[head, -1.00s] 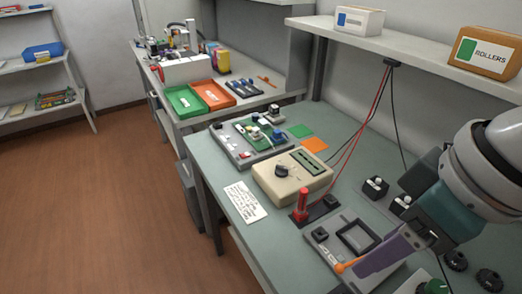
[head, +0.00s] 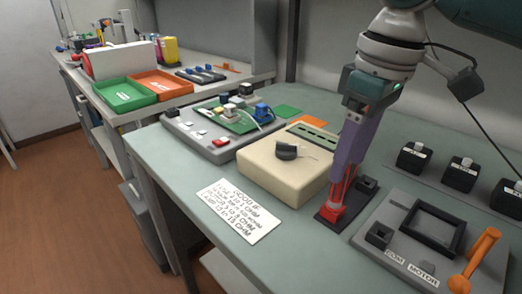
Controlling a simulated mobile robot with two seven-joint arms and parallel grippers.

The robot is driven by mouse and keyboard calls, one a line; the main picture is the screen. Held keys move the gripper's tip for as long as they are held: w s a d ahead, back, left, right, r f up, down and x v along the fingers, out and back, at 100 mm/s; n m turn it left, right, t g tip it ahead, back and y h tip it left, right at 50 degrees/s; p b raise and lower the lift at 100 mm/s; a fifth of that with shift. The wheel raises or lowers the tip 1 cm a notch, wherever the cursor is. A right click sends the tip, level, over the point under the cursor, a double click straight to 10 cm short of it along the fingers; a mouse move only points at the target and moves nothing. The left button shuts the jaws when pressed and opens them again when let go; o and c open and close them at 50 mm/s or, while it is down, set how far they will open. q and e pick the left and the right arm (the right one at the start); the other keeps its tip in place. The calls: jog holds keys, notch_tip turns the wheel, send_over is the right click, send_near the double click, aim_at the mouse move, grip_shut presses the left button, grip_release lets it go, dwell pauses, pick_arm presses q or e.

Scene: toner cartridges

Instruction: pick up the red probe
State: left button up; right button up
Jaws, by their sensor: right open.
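The red probe (head: 333,208) stands in a dark holder base (head: 356,204) at the right front of the beige meter (head: 282,181). My right gripper (head: 341,190) points down over the probe from above, its purple fingers at the probe's upper part. The jaws are open, and red shows between and below the fingers. The fingers hide much of the probe, and I cannot tell whether they touch it. My left gripper is not in view.
A grey fixture (head: 400,243) with an orange lever (head: 476,259) lies to the right of the probe. A printed card (head: 240,209) lies to the left. Black blocks (head: 461,174) stand behind the fixture. A board with switches (head: 207,139) sits farther back. The bench's front is clear.

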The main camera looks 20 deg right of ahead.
aim_at(337, 191)
jog(key=f, duration=0.4)
jog(key=f+b, duration=0.1)
jog(key=f, duration=0.1)
jog(key=shift+w+a, duration=0.35)
jog(key=shift+a, duration=0.05)
jog(key=shift+c, duration=0.3)
grip_shut()
